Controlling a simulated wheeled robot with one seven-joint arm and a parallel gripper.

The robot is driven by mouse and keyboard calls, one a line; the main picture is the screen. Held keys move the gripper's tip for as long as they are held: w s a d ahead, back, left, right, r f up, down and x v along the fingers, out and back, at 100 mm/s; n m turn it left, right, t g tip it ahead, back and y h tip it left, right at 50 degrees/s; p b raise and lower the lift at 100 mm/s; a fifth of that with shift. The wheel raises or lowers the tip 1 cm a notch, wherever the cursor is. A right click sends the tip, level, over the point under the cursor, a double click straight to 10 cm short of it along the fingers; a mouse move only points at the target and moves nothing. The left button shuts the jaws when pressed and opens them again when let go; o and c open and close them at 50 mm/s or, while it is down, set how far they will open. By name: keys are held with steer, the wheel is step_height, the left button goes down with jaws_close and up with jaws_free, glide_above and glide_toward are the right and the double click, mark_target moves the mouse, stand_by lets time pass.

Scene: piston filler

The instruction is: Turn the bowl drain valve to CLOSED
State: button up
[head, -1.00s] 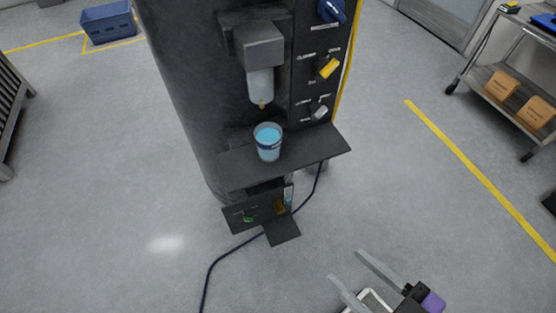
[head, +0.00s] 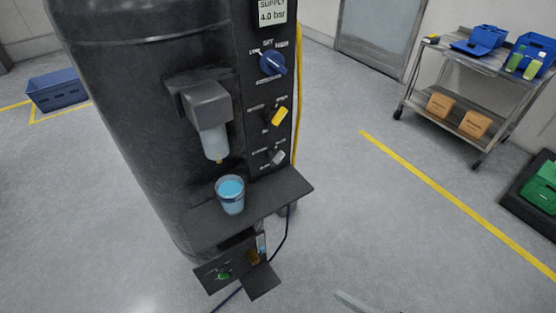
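The dark machine's right-hand panel carries three knobs: a blue knob (head: 272,63) at the top, a yellow knob (head: 279,116) below it, and a grey knob (head: 277,157) lowest. The labels around the yellow and grey knobs are too small to read, so I cannot tell which is the bowl drain valve. Both handles look tilted. A translucent bowl (head: 214,141) hangs under a grey housing, left of the knobs. Only a piece of one finger of my gripper (head: 352,302) shows at the bottom edge, well below and right of the knobs; the rest is outside the frame.
A cup of blue liquid (head: 230,194) stands on a dark shelf (head: 285,190) below the bowl and knobs. A cable hangs at the shelf's right. A metal cart (head: 455,100) stands back right; floor between is clear.

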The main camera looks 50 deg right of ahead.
steer(key=w+d+r+t+p, duration=0.1)
steer(key=w+d+r+p, duration=0.15)
steer(key=w+r, duration=0.2)
steer(key=m+t+h+p, duration=0.1)
steer(key=t+h+p, duration=0.1)
steer(key=h+p, duration=0.35)
glide_toward(279, 162)
steer(key=s+a+r+y+p, duration=0.1)
steer(key=s+a+r+p, duration=0.15)
steer(key=a+r, duration=0.3)
steer(key=w+d+f+m, duration=0.1)
steer(key=d, duration=0.1)
steer(key=w+d+f+m, duration=0.1)
steer(key=w+d+f, duration=0.1)
steer(key=w+d+f+m, duration=0.1)
steer(key=w+d+f, duration=0.1)
steer(key=shift+d+h+p, duration=0.25)
steer(key=shift+d+p, duration=0.05)
steer(key=shift+a+r, duration=0.1)
steer(key=shift+w+r+m, duration=0.1)
steer(key=shift+w+m, duration=0.2)
steer(key=shift+w, duration=0.2)
steer(key=shift+p+x, duration=0.8)
steer(key=shift+x, duration=2.65)
steer(key=shift+f, duration=0.2)
steer(key=shift+s, duration=0.1)
jaws_close()
